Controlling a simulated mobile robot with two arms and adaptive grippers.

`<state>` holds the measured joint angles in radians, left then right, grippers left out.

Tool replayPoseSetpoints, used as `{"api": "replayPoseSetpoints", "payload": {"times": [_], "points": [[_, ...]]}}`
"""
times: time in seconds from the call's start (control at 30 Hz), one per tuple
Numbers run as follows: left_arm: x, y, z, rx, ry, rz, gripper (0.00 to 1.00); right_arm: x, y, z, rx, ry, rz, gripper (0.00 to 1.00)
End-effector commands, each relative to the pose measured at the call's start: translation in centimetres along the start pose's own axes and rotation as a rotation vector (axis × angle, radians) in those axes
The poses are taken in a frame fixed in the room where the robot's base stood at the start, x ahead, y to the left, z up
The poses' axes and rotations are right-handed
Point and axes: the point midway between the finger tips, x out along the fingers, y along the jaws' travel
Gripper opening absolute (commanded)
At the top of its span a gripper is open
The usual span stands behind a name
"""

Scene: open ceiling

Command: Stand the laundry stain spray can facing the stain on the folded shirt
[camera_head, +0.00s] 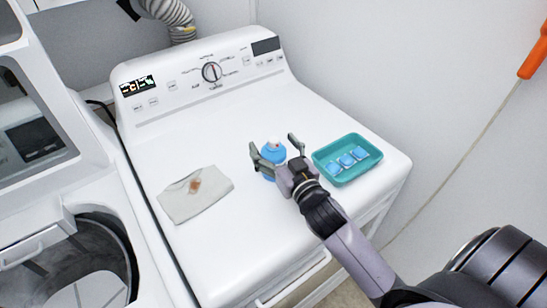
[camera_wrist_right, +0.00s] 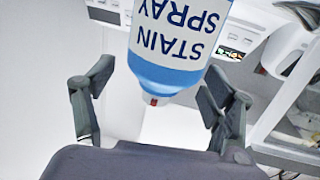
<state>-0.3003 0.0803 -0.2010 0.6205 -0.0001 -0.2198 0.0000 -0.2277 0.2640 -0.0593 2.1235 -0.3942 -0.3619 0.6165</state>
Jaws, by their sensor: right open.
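The stain spray can (camera_head: 268,154), blue with a white top, stands on the white washer top, right of the folded shirt. In the right wrist view the can (camera_wrist_right: 182,38) shows upside down, its STAIN SPRAY label toward the camera and a small red spot at its blue-and-white end. My right gripper (camera_head: 272,142) is open, one finger on each side of the can; in the wrist view gaps show beside it. The folded beige shirt (camera_head: 205,203) lies on the left of the washer top. Its brown stain (camera_head: 195,185) faces up. My left gripper is out of view.
A teal tray (camera_head: 322,168) with several blue-and-white blocks stands right of the can, close to my right gripper. The control panel (camera_head: 180,88) rises at the back. An open front-left machine (camera_head: 40,240) borders the washer. The top between shirt and can is clear.

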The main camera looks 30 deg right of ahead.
Motion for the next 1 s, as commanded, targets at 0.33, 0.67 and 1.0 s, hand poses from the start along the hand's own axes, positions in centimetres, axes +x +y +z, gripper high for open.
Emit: {"api": "replayPoseSetpoints", "payload": {"times": [0.33,0.67,1.0], "points": [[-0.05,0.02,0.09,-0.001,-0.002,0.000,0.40,0.35,0.01,0.04,0.000,0.000,0.000,0.72],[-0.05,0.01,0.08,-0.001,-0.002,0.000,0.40,0.32,0.01,0.03,0.000,0.000,0.000,0.50],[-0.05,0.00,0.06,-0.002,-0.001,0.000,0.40,0.32,0.02,0.04,0.000,0.000,0.000,0.28]]}}
